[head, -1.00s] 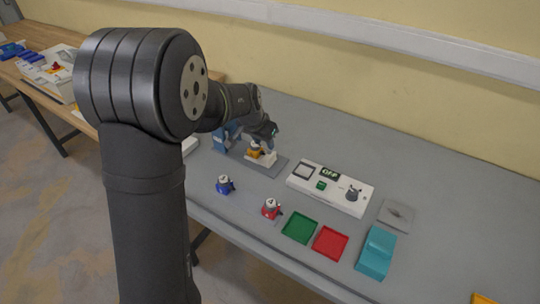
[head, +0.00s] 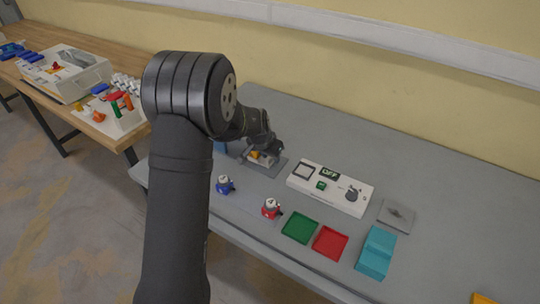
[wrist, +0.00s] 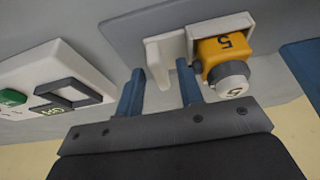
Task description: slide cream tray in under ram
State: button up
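The cream tray (wrist: 222,22) lies on a grey plate, with a yellow block marked 5 (wrist: 222,48) in it.
A white control box reading OFF (head: 330,188) stands to the right of the tray. Blue (head: 224,185) and red (head: 270,208) knobbed pieces, green (head: 299,228) and red (head: 330,242) trays and a teal block (head: 376,252) lie nearer. The back of the table is clear.

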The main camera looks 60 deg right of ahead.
grip_shut()
jog(key=w, duration=0.8)
jog(key=shift+w, duration=0.15)
jog(key=shift+o, duration=0.4)
grip_release()
jog(key=v, duration=1.7)
jog(key=shift+a+r, duration=0.15)
jog(key=shift+r, duration=0.05)
